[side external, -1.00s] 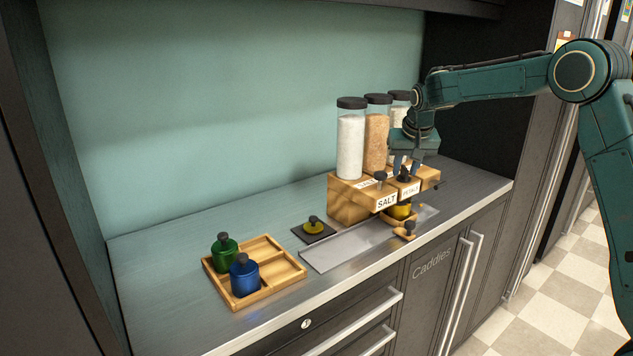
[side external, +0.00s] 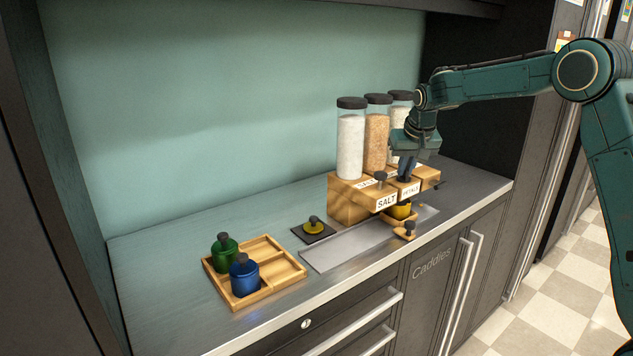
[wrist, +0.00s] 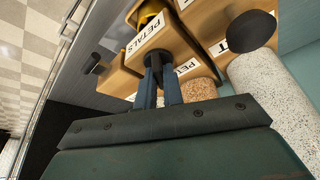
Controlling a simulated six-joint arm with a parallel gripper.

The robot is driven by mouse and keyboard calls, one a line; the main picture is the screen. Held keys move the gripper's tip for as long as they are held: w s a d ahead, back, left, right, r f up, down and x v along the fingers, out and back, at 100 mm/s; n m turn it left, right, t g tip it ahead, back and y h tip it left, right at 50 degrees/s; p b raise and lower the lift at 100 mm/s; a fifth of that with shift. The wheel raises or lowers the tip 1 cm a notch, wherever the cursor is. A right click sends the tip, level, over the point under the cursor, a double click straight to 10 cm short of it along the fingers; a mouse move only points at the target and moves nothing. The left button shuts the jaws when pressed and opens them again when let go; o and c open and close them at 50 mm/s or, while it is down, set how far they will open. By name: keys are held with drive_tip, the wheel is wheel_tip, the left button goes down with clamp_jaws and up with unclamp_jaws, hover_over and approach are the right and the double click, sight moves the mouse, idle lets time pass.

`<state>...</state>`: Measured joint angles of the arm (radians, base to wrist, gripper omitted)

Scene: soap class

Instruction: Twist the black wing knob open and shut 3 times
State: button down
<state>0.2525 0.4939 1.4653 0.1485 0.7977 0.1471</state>
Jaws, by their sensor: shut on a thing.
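The black wing knob (wrist: 155,65) is on the wooden dispenser block labelled PETALS (wrist: 160,42), the middle one of the row. The block also shows in the side view (side external: 411,190). My gripper (side external: 405,172) comes down from above, and its two blue fingers (wrist: 157,78) are shut on the knob, one on each side. The fingers cover much of the knob, so its exact angle is hard to read. A yellow jar (side external: 401,211) stands under the PETALS block.
The SALT block (side external: 386,203) with its own knob (side external: 381,177) is just left. Tall clear jars (side external: 350,146) rise behind. A wooden tray (side external: 285,281) holds green (side external: 225,249) and blue (side external: 244,277) bottles. A yellow-based knob piece (side external: 314,224) sits on a dark pad.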

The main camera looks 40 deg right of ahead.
drive_tip(key=n, duration=0.2)
drive_tip(key=n+y, duration=0.1)
drive_tip(key=n, duration=0.1)
drive_tip(key=n+y, duration=0.1)
drive_tip(key=n, duration=0.1)
drive_tip(key=shift+d+t, duration=0.25)
drive_tip(key=shift+t, duration=0.15)
drive_tip(key=n+y, duration=0.1)
drive_tip(key=n, duration=0.2)
drive_tip(key=n+y, duration=0.1)
drive_tip(key=n, duration=0.3)
drive_tip(key=shift+d+r+g+y, duration=0.1)
drive_tip(key=shift+g+y, duration=0.3)
drive_tip(key=c, duration=1.5)
unclamp_jaws()
drive_tip(key=shift+r, duration=0.1)
drive_tip(key=shift+v, duration=3.65)
